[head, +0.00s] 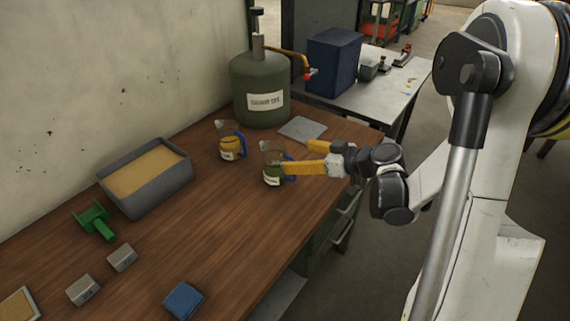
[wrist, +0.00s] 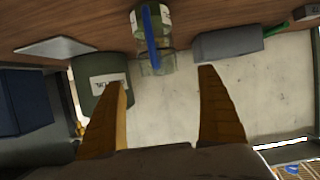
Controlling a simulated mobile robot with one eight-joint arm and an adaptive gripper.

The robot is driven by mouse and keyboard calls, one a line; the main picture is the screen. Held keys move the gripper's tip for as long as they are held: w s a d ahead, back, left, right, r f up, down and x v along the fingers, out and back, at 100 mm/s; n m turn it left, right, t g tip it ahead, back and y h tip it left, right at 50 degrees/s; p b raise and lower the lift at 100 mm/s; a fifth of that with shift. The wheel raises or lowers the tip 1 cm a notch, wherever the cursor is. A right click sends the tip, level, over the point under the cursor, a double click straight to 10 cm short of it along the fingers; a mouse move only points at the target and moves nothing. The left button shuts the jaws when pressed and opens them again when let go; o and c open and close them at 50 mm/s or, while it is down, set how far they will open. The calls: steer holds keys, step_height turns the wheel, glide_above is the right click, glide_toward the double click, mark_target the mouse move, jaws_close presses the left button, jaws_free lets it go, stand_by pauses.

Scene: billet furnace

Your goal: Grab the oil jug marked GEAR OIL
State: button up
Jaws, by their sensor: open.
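Two clear jugs with blue handles stand on the wooden bench in the head view. One jug (head: 228,143) holds yellow oil; the other jug (head: 271,174) holds dark green liquid and is nearer my gripper. Both have white labels too small to read, so I cannot tell which says GEAR OIL. My gripper (head: 296,157) is open, its yellow fingers pointing left at the green jug, one fingertip overlapping its handle side. In the upside-down wrist view, a jug (wrist: 165,62) with a blue handle shows ahead, between the finger lines of my gripper (wrist: 164,76). The fingers appear empty.
A green drum (head: 258,85) with a pump stands behind the jugs. A grey plate (head: 303,129) lies near the far edge. A grey bin (head: 153,195) of sand-coloured material, a green tool (head: 94,220), metal blocks (head: 122,257) and a blue block (head: 183,300) lie left and nearer.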

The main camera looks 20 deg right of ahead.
mark_target(284, 154)
steer(key=x, duration=0.3)
steer(key=shift+w+a+f+b, duration=0.15)
steer(key=shift+w+a+b, duration=0.1)
steer(key=shift+b, duration=0.1)
steer(key=b+x, duration=0.2)
steer(key=x, duration=0.3)
steer(key=shift+w+d+f, duration=0.15)
steer(key=shift+w, duration=0.05)
steer(key=c, duration=1.5)
